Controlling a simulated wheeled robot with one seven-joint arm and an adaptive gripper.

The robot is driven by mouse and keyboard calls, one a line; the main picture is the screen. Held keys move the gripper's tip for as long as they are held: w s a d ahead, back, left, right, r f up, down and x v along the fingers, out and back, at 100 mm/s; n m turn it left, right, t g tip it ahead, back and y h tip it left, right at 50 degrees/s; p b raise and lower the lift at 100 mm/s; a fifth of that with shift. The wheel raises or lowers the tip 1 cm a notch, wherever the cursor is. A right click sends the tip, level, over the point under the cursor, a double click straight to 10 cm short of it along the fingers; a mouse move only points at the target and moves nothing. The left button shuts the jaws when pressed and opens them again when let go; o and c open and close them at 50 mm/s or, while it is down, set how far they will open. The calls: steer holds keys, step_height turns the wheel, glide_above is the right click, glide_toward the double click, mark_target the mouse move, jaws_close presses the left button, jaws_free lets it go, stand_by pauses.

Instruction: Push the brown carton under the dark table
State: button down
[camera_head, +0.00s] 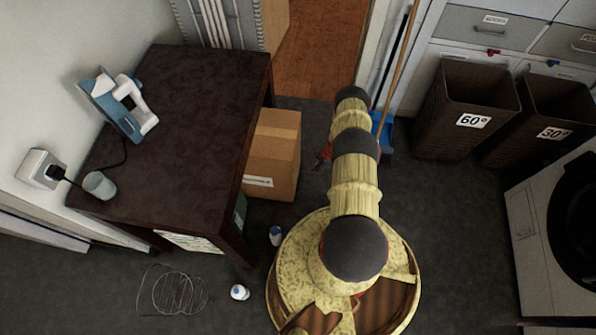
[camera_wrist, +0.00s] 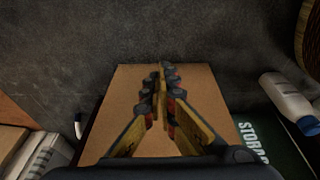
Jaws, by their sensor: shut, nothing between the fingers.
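The brown carton (camera_head: 277,133) stands on the floor at the right side of the dark table (camera_head: 200,100) in the head view. The tabletop hides its left part, so I cannot tell how far under it reaches. A white label marks its near face. In the wrist view the carton (camera_wrist: 205,90) fills the middle, behind my fingers. My gripper (camera_wrist: 161,75) is shut and empty, with its fingertips over the carton's face; I cannot tell if they touch. In the head view, part of my gripper (camera_head: 323,156) shows low, just right of the carton, mostly hidden by my arm.
A green storage box (camera_wrist: 262,130) and a white bottle (camera_wrist: 287,100) lie right of the carton in the wrist view. Small bottles (camera_head: 239,292) and a wire coil (camera_head: 178,292) are on the near floor. Laundry baskets (camera_head: 462,110) stand right.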

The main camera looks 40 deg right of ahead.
steer(key=w+a+f+b, duration=0.4)
steer(key=w+a+f, duration=0.1)
steer(key=f, duration=0.4)
steer(key=shift+w+a+f+m, duration=0.15)
steer(key=shift+m, duration=0.15)
stand_by(0.3)
